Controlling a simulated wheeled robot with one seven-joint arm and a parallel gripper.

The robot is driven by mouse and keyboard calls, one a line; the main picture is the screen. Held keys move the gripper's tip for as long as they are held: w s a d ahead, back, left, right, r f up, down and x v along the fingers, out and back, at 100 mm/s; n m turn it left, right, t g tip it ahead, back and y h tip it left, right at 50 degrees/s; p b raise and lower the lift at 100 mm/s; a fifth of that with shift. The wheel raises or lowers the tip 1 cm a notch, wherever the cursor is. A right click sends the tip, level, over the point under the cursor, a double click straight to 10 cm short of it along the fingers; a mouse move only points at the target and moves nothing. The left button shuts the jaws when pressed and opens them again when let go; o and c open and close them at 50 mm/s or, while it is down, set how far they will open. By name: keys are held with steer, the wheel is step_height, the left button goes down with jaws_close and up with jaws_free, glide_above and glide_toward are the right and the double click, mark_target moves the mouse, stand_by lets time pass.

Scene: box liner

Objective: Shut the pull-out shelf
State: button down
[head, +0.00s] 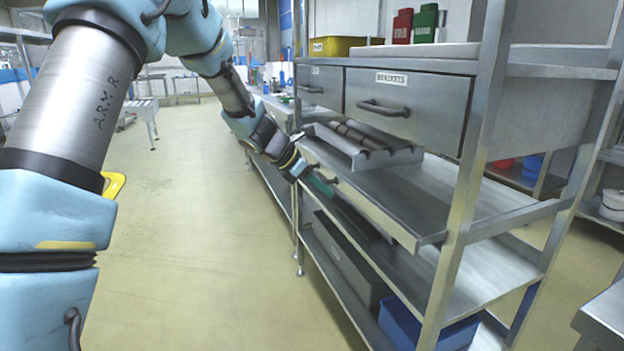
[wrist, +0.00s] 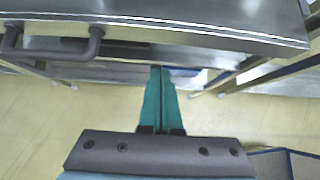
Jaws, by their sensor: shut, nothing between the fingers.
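The pull-out shelf (head: 440,195) is a grey metal shelf below the drawers, with its front lip sticking out past the rack's front post. Its bar handle (wrist: 50,46) is at the upper left in the wrist view, and the shelf's front edge (wrist: 215,32) runs across the top. My gripper (head: 322,185) has green fingers shut with nothing between them. In the wrist view my gripper (wrist: 161,72) points at the shelf's front, to the right of the handle. I cannot tell whether the fingertips touch the lip. My gripper partly hides the handle in the head view.
A metal tray with dark cylinders (head: 362,146) stands on the shelf's far part. Two shut drawers, one labelled BRACKETS (head: 405,105), are above. A blue bin (head: 405,325) and a grey box (head: 345,260) sit below. The floor (head: 200,240) left of the rack is clear.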

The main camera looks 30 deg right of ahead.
steer(key=shift+s+d+f+p, duration=0.15)
steer(key=shift+d+f, duration=0.1)
steer(key=shift+d, duration=0.7)
steer(key=shift+s+d+f+p, duration=0.1)
steer(key=shift+d+f+p, duration=0.15)
steer(key=shift+d, duration=0.65)
steer(key=shift+s+d+f+p, duration=0.15)
steer(key=shift+d+f, duration=0.1)
steer(key=shift+d, duration=0.7)
